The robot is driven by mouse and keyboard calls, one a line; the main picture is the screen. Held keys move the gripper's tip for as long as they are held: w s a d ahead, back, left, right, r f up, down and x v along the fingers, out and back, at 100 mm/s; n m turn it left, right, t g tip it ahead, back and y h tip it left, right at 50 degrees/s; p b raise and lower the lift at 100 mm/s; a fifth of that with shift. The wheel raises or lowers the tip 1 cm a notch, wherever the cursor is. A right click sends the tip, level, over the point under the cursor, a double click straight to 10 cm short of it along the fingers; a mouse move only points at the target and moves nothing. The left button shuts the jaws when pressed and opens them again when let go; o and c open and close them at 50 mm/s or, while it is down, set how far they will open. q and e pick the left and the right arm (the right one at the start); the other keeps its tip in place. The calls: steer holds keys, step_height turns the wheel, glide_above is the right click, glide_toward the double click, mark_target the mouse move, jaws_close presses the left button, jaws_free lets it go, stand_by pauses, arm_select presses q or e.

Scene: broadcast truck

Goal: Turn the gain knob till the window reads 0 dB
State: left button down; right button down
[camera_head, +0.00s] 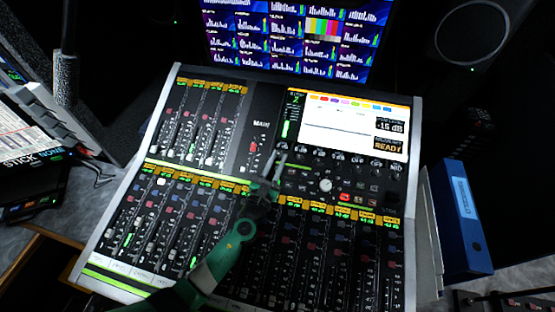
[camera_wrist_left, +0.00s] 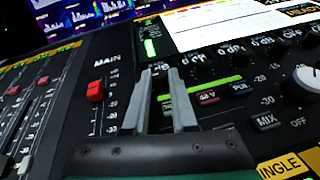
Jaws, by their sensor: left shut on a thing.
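The mixing console has a bright screen (camera_head: 350,125), with a readout window (camera_head: 392,126) at its right that reads -15 dB and a READY box below it. My left gripper (camera_head: 277,160) reaches in from the lower left to the left end of the row of dark knobs under the screen. In the left wrist view its two grey fingers (camera_wrist_left: 162,75) are close together, shut on what appears to be the gain knob. The fingers largely hide that knob, so its pointer cannot be read. My right gripper is not in view.
A large white knob (camera_head: 326,184) stands right of my gripper, with small lit buttons below it. The red MAIN fader (camera_wrist_left: 95,90) is just left of the fingers. Fader banks fill the front. A blue binder (camera_head: 459,215) stands at right.

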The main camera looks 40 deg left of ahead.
arm_select(q)
steer(key=c, duration=1)
jaws_free()
steer(key=p+v, duration=0.1)
steer(key=v, duration=1)
steer(key=shift+s+d+p, duration=0.15)
steer(key=shift+s+p, duration=0.15)
steer(key=shift+s, duration=0.05)
